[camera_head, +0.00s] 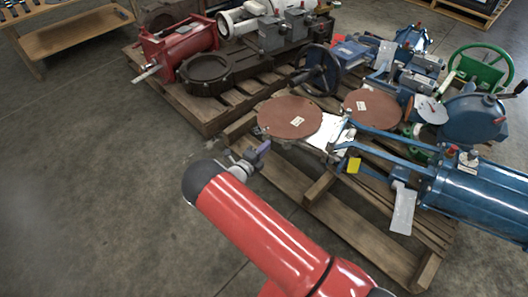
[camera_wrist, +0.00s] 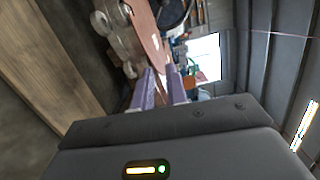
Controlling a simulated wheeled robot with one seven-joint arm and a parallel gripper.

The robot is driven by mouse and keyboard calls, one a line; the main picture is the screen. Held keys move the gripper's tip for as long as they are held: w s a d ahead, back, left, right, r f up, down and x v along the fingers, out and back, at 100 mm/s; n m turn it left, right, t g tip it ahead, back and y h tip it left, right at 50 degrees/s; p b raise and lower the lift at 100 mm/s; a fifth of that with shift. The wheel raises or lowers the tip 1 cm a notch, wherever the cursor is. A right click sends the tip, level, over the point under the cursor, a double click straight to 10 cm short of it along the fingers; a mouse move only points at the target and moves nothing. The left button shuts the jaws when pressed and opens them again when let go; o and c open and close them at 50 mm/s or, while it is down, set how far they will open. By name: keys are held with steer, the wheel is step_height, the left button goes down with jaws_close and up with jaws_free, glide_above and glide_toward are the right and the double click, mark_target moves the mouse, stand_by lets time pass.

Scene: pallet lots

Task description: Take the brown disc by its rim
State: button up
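A flat round brown disc (camera_head: 290,117) with a small white label lies at the near left of the wooden pallet, beside a white sheet. A second brown disc (camera_head: 372,108) lies to its right. My gripper (camera_head: 262,148) is at the near left edge of the first disc. In the wrist view my gripper (camera_wrist: 162,86) has two purple fingers standing apart. The brown disc (camera_wrist: 148,32) shows steeply foreshortened there, with its rim reaching toward the gap between the fingertips. I cannot tell whether a finger touches it.
A blue motor cylinder (camera_head: 480,195) lies on the near right of the pallet, with blue bars reaching left. A black handwheel (camera_head: 316,70) stands behind the discs. A second pallet (camera_head: 205,115) holds red and dark machinery. The floor at left is clear.

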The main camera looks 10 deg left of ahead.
steer(key=w+d+f+n+t+y+b, duration=0.1)
steer(key=w+d+f+n+b, duration=0.1)
steer(key=w, duration=0.6)
steer(key=shift+f+b, duration=0.35)
steer(key=shift+b, duration=0.4)
steer(key=shift+w, duration=0.1)
jaws_close()
steer(key=shift+r, duration=0.1)
